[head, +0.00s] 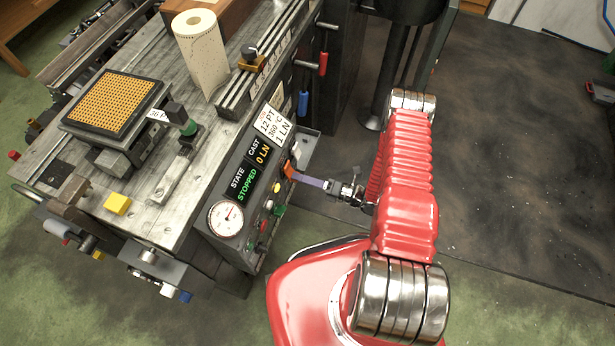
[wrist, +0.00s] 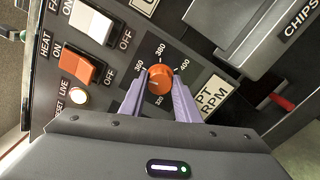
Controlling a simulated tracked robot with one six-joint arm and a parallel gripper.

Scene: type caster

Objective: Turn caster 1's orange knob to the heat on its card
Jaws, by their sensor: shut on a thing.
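The orange knob (wrist: 159,79) sits on the dark control panel of the caster, with printed numbers around it; 380 and 400 are readable, others are partly hidden or small. My gripper (wrist: 158,86) has its two purple fingers on either side of the knob, shut on it. A pale mark shows on the knob's face, but I cannot tell its exact setting. In the head view my gripper (head: 298,177) reaches the panel from the right. The white card (head: 272,125) above the display reads 12 PT, 360 °C, 1 LN.
The display (head: 247,180) reads STATE STOPPED, CAST 0 LN. A round dial (head: 226,218) is beside it. Close to the knob are an orange HEAT switch (wrist: 78,67), a white switch (wrist: 91,20) and a lit LIVE lamp (wrist: 80,96). A grey CHIPS box (wrist: 235,25) is at upper right.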

